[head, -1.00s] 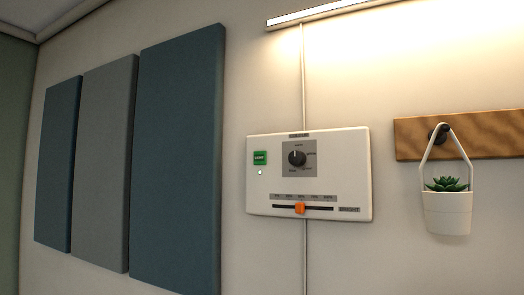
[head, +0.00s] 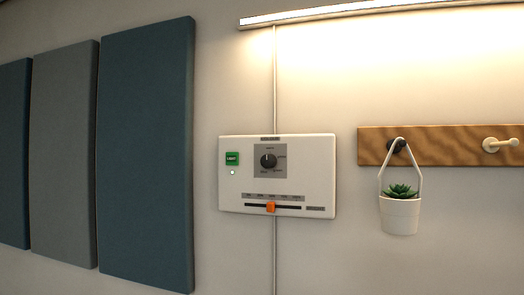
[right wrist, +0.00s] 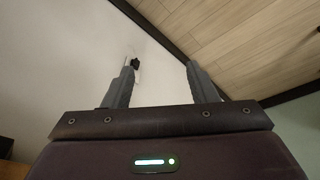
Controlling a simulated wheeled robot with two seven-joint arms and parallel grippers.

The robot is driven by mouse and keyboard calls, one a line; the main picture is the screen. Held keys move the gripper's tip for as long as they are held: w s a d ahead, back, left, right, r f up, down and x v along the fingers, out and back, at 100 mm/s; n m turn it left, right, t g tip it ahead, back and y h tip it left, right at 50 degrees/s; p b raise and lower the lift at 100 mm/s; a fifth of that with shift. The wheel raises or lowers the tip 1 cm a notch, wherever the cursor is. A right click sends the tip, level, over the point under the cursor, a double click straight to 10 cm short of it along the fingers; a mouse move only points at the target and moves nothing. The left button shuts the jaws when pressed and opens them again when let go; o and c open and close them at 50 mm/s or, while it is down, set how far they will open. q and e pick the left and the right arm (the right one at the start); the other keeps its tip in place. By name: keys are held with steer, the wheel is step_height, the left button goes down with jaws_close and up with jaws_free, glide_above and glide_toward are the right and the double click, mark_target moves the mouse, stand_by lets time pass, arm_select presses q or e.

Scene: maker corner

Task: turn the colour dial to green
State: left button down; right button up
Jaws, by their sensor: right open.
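A white control panel (head: 310,170) is fixed to the wall in the head view. Its round black colour dial (head: 268,160) sits on a grey square plate, with small labels around it that are too small to read surely. The dial's pale pointer mark seems to point roughly up. A green light button (head: 232,158) and an orange slider knob (head: 270,207) are on the same panel. My right gripper (right wrist: 160,64) shows in the right wrist view, open and empty, with its fingers apart and no panel between them. My left gripper is not in view.
A wooden hook rail (head: 440,146) with a hanging white plant pot (head: 399,215) is right of the panel. Blue and grey wall panels (head: 147,150) stand to the left. A lit lamp bar (head: 380,12) runs above.

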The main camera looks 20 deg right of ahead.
steer(key=w+a+r+n+t+p, duration=0.1)
steer(key=w+a+r+n, duration=0.15)
steer(key=r, duration=0.65)
steer(key=w+a+r+n+t+p, duration=0.15)
steer(key=w+r, duration=0.25)
steer(key=r, duration=0.4)
steer(key=n+t+h, duration=0.9)
steer(key=n+h, duration=0.2)
steer(key=n, duration=0.8)
glide_toward(266, 162)
steer(key=shift+g, duration=0.25)
steer(key=p+x, duration=0.1)
steer(key=x, duration=0.1)
steer(key=p+x, duration=0.1)
steer(key=x, duration=0.1)
steer(key=r+p+x, duration=0.1)
steer(key=p+x, duration=0.1)
steer(key=shift+w+d, duration=0.15)
steer(key=shift+w, duration=0.05)
steer(key=shift+w+d+f, duration=0.25)
steer(key=shift+w+d, duration=0.2)
steer(key=shift+w, duration=0.1)
steer(key=shift+a, duration=0.1)
